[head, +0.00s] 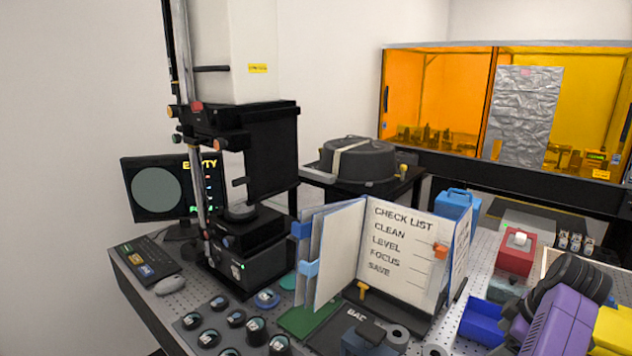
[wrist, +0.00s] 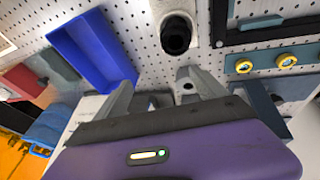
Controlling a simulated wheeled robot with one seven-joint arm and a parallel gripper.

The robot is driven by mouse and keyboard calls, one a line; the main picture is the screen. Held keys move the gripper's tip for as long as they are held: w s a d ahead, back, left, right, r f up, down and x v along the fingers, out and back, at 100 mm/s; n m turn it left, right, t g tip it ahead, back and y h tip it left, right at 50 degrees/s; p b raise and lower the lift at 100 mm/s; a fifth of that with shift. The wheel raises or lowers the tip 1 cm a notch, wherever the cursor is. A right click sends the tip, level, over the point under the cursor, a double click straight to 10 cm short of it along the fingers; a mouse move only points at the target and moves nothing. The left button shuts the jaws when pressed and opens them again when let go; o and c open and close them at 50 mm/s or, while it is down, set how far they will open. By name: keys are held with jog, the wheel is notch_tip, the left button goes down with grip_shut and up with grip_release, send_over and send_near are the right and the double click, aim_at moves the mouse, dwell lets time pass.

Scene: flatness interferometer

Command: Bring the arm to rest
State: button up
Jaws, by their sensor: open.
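My gripper (wrist: 157,92) shows in the wrist view with its two grey fingers apart and nothing between them. The purple housing behind the fingers fills the bottom of that view and carries a small lit strip. The fingers are over the perforated table top (wrist: 215,75); their height above it is hard to tell. In the head view my purple and black arm is at the lower right, above the right part of the table, and the fingertips cannot be made out clearly there.
A blue bin (wrist: 92,50) and a pale cylinder with a dark opening (wrist: 177,32) are close to the fingers. A teal block with yellow rings (wrist: 268,64) is to their right. The checklist binder (head: 405,250), red box (head: 515,252) and interferometer (head: 245,150) stand left of my arm.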

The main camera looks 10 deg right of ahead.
jog(key=w+d+r+m+t+h, duration=0.2)
jog(key=d+r+m+t+h, duration=0.3)
jog(key=d+r+m+h, duration=0.4)
jog(key=s+a+f+n+t+y+b, duration=0.1)
jog(key=s+a+f+t+y+b, duration=0.3)
jog(key=s+a, duration=0.7)
jog(key=s+a+f+n+t, duration=0.25)
jog(key=s+a+t, duration=0.35)
jog(key=a, duration=0.9)
jog(key=s+a+f+g+y+b, duration=0.1)
jog(key=s+a, duration=0.3)
jog(key=s, duration=0.4)
jog(key=s+a+f+m+g+y+b, duration=0.1)
jog(key=s+a+f+g+y, duration=0.1)
jog(key=s+a, duration=0.3)
jog(key=s+a+f+g+y+b, duration=0.1)
jog(key=s+a+f, duration=0.3)
jog(key=s, duration=0.6)
jog(key=shift+s+a+m+y, duration=0.3)
jog(key=shift+s+m+y, duration=0.05)
jog(key=shift+y, duration=0.05)
